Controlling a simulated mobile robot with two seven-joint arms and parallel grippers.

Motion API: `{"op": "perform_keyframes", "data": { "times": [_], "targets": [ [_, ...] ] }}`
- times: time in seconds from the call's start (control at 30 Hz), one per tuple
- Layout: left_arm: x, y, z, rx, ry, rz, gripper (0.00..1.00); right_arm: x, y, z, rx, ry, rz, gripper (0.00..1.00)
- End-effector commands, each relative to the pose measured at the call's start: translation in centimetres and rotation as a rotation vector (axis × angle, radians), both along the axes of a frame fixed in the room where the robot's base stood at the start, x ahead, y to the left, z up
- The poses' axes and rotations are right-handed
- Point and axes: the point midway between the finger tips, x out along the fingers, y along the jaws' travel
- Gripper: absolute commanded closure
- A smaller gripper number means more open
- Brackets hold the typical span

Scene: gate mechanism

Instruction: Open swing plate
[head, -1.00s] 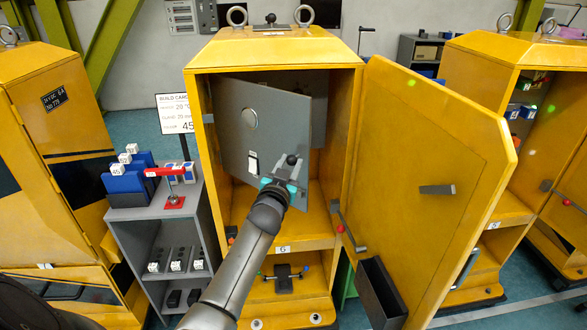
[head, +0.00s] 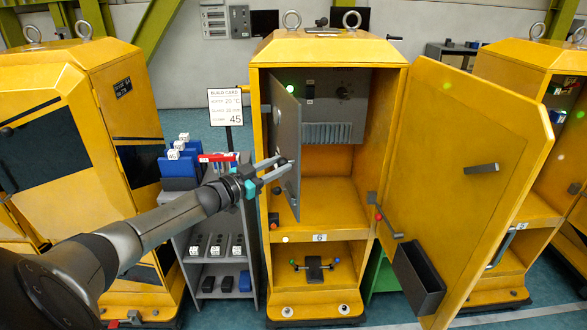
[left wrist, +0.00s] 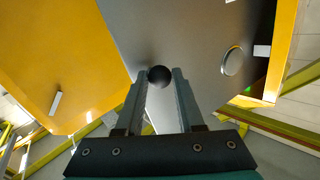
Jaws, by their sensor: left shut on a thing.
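The grey swing plate (head: 286,140) stands swung out at the left side of the yellow cabinet's upper opening, seen nearly edge-on in the head view. In the left wrist view the plate (left wrist: 200,50) fills the middle, with a round disc (left wrist: 232,61) on it. My left gripper (head: 284,168) reaches in from the left at the plate's front edge. In the left wrist view its fingers (left wrist: 160,82) are closed around a dark ball knob (left wrist: 159,75) on the plate. My right gripper is not in view.
The large yellow door (head: 460,170) stands wide open to the right, with a dark bin (head: 418,278) on it. Behind the plate, the cabinet's back panel (head: 335,105) shows. A grey shelf (head: 215,255) with a build card (head: 226,107) stands left, near my arm.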

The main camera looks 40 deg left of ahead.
Motion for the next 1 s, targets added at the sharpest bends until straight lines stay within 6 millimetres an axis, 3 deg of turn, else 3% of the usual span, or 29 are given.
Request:
{"op": "perform_keyframes", "data": {
  "times": [0.03, 0.4, 1.0],
  "targets": [
    [-0.4, 2.3, 0.8, 0.009, -0.007, 0.011, 1.00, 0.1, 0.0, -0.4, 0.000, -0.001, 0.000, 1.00],
    [-3.2, 5.8, 0.9, 0.007, -0.009, -0.034, 1.00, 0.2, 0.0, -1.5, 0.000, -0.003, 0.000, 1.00],
    [-4.0, 7.0, 1.1, 0.006, -0.012, -0.035, 1.00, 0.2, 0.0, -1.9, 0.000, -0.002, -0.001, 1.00]
  ]
}}
